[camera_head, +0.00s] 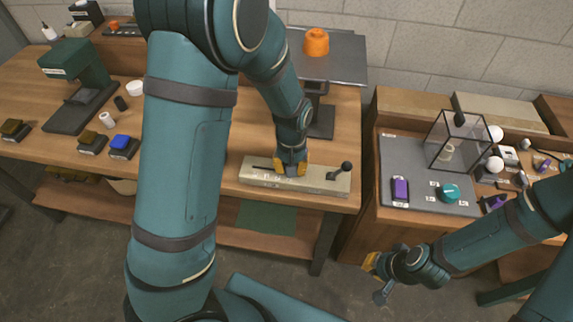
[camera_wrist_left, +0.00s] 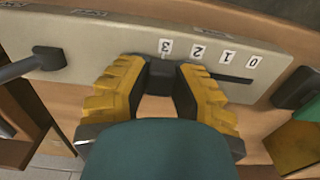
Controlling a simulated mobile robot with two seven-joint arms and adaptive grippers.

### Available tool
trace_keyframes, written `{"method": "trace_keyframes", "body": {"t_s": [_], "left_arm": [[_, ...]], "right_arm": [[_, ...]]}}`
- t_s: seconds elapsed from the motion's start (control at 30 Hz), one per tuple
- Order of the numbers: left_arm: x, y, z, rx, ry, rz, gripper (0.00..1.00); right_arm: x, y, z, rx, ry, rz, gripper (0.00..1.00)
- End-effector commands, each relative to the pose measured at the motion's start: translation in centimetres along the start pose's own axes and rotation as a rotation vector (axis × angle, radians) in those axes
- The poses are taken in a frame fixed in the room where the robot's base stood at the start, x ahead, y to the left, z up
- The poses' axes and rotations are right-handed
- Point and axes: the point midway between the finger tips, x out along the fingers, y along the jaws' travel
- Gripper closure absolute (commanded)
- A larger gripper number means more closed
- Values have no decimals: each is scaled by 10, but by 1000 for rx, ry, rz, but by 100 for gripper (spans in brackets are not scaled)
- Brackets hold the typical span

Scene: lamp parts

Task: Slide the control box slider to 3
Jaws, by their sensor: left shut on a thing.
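The control box (camera_head: 255,177) is a long pale box near the front edge of the wooden bench. Its slot and number labels 0 to 3 show in the left wrist view, with the box face (camera_wrist_left: 120,35) across the top. The dark slider knob (camera_wrist_left: 162,74) is right by the label 3 (camera_wrist_left: 165,46). My left gripper (camera_wrist_left: 160,85) has its yellow fingers around the knob, shut on it. In the head view my left gripper (camera_head: 291,168) covers the knob. My right gripper (camera_head: 372,268) hangs in free space at the right; its finger opening is unclear.
A dark lever (camera_head: 345,168) stands at the right end of the control box. To the right, a grey panel (camera_head: 420,170) carries a purple switch (camera_head: 401,189) and a teal knob (camera_head: 448,193). A green press (camera_head: 75,75) stands at the far left.

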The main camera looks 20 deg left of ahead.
Motion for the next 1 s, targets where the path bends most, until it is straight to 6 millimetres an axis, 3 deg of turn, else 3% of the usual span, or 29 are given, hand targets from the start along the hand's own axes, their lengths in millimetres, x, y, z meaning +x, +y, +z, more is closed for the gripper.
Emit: {"method": "trace_keyframes", "body": {"t_s": [0.03, 0.1, 0.13, 0.43, 0.57, 1.0], "left_arm": [[1, 4, 1, 5, -1, 3, 71], [1, 4, 1, 5, -1, 3, 46], [1, 3, 1, 5, -1, 3, 45], [-1, 2, 0, 4, 0, 3, 45], [-10, 3, 0, 5, 3, 3, 45], [-94, 3, 0, 5, 4, 6, 45]], "right_arm": [[0, 0, 0, 0, 0, 0, 100], [0, 0, 0, 0, 0, 0, 100], [0, 0, 0, 0, 0, 0, 100], [0, 0, 0, 0, 0, 0, 100], [0, 0, 0, 0, 0, 0, 100], [0, 0, 0, 0, 0, 0, 100]]}}
